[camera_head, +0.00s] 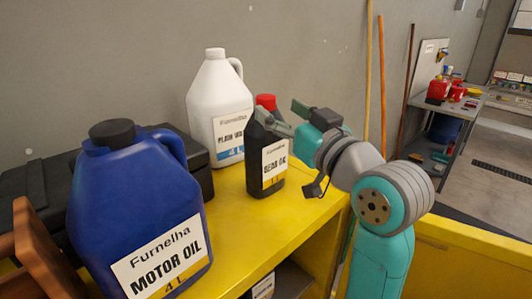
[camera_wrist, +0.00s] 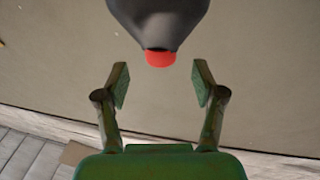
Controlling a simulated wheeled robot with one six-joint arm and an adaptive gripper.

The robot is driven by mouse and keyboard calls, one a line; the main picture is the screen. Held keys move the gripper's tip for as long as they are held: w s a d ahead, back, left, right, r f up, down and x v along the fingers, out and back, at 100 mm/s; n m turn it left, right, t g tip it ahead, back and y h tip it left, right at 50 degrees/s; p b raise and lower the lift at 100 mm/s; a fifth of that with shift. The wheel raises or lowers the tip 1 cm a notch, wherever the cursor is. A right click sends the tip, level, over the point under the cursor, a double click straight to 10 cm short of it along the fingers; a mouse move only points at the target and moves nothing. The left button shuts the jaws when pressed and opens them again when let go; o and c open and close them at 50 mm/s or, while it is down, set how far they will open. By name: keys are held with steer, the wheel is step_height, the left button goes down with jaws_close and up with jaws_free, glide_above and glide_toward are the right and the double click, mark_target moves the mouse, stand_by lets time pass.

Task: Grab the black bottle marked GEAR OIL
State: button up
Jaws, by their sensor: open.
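The black bottle marked GEAR OIL (camera_head: 267,165) stands upright on the yellow cabinet top. It has a red cap and a white and yellow label. In the wrist view the bottle's dark shoulder (camera_wrist: 158,18) and red cap (camera_wrist: 160,58) show at the top centre. My gripper (camera_head: 278,115) is at the bottle's upper right, by the cap, in the head view. In the wrist view my gripper (camera_wrist: 160,86) is open, its two green finger pads apart with nothing between them. The cap lies just beyond the fingertips, roughly centred between them.
A white jug (camera_head: 219,105) stands behind the bottle to the left. A blue motor oil jug (camera_head: 135,205) stands front left, with a black case (camera_head: 190,160) behind it. The yellow cabinet top (camera_head: 235,220) is clear in front of the bottle. A wall (camera_head: 310,50) rises behind.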

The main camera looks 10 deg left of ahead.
mark_target(271, 104)
steer(key=shift+x, duration=2.8)
steer(key=shift+f, duration=0.1)
jaws_close()
